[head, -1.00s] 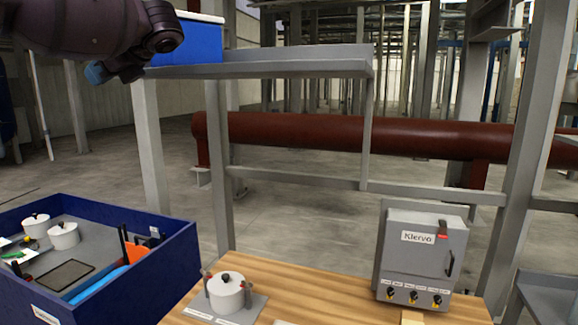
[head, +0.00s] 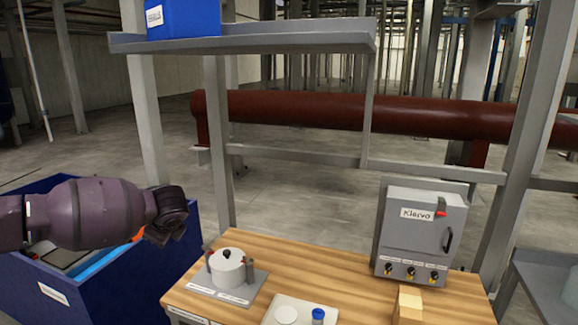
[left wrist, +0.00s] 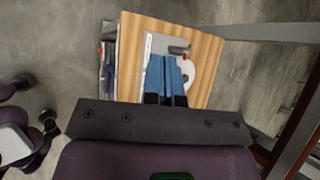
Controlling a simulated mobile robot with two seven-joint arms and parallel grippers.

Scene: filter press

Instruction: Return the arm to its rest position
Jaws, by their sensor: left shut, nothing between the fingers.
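My left arm reaches in from the left in the head view, in front of the blue bin (head: 80,290). Its dark wrist end is left of the wooden table (head: 250,262), and its fingertips are hidden there. In the left wrist view my left gripper (left wrist: 166,60) shows blue fingers together, with nothing between them. Beyond them, the white pot (left wrist: 188,72) on its grey plate is partly covered by the fingers. My right gripper is in neither view.
The white lidded pot (head: 228,267) stands on a grey plate on the table. A grey Klervo box (head: 420,235), wooden blocks (head: 408,300) and a pale tray (head: 300,314) are to its right. A shelf (head: 290,42) carrying a blue box (head: 183,18) hangs above.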

